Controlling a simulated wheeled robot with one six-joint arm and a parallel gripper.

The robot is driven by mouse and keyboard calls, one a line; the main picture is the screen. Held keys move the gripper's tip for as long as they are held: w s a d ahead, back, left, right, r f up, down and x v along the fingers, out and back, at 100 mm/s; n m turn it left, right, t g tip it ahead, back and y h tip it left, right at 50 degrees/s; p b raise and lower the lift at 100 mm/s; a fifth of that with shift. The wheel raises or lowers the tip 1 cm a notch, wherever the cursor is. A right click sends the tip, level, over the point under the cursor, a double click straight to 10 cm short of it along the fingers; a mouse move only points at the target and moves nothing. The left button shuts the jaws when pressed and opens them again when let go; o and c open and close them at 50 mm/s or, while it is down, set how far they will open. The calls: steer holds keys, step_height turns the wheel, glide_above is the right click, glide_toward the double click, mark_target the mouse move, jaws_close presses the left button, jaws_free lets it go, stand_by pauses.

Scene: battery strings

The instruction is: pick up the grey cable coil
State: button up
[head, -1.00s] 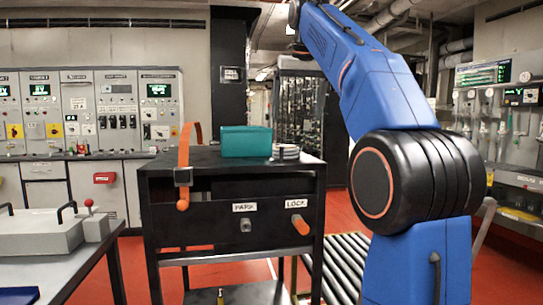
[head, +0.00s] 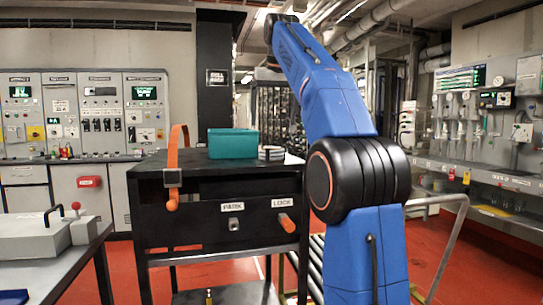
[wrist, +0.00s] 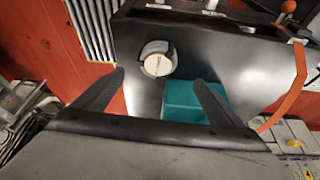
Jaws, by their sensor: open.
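The grey cable coil (head: 271,153) lies on the black cart top (head: 190,158), just right of a teal box (head: 233,143). In the wrist view the coil (wrist: 148,50) is a grey ring around a pale round centre, flat on the dark top. My gripper (wrist: 160,78) is open and empty in the wrist view, its two fingers spread, with the coil beyond the fingertips and between their lines. The teal box (wrist: 182,101) shows partly behind the right finger. The height of the fingers above the top is hard to tell.
An orange strap (head: 176,148) stands up at the cart's left edge; it also shows in the wrist view (wrist: 292,90). A grey case (head: 30,232) sits on a bench at left. Rollers (head: 316,262) run behind my arm. Red floor (head: 480,255) is open at right.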

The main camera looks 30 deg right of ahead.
mark_target(272, 148)
steer(key=x, duration=0.7)
steer(key=shift+d+x, duration=0.15)
steer(key=shift+x, duration=1.15)
steer(key=shift+d+x, duration=0.1)
steer(key=shift+x, duration=1.25)
steer(key=shift+w+r, duration=0.1)
steer(key=shift+c, duration=0.5)
steer(key=c, duration=1.2)
steer(key=shift+r, duration=0.15)
